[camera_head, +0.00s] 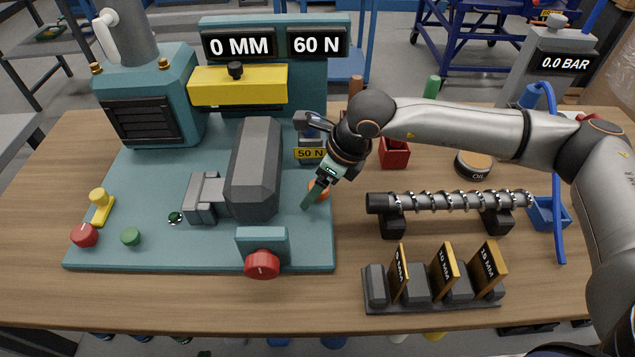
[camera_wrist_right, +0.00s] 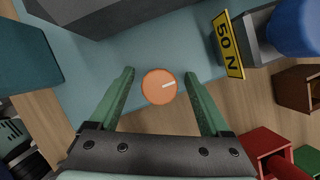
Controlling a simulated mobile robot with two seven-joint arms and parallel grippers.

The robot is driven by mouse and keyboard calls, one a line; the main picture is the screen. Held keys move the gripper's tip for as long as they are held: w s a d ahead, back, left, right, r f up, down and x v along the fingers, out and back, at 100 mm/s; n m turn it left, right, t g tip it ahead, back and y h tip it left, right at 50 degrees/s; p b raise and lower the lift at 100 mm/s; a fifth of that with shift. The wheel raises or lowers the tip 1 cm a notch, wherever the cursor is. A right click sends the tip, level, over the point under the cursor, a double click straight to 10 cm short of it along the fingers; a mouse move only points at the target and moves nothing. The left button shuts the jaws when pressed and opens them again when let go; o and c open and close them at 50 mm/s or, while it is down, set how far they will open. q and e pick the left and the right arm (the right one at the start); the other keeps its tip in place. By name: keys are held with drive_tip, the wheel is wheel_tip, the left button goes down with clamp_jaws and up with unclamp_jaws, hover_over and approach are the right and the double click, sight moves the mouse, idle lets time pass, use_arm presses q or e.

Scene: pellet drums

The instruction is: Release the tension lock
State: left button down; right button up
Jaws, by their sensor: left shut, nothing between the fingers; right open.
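In the head view the knob (camera_head: 320,190) is partly hidden by my right gripper (camera_head: 318,192), whose arm comes in from the right. In the right wrist view my right gripper (camera_wrist_right: 158,92) is open, with one green finger on each side of the knob and gaps showing. I cannot tell its height above the knob. My left gripper is not in view.
Displays on the machine read "0 MM" (camera_head: 240,46) and "60 N" (camera_head: 317,42). A grey block (camera_head: 253,170) stands left of the knob. A screw on a stand (camera_head: 450,203), a slotted block (camera_head: 435,290) and an oil tin (camera_head: 473,164) stand to the right.

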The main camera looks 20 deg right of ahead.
clamp_jaws()
idle(0.5)
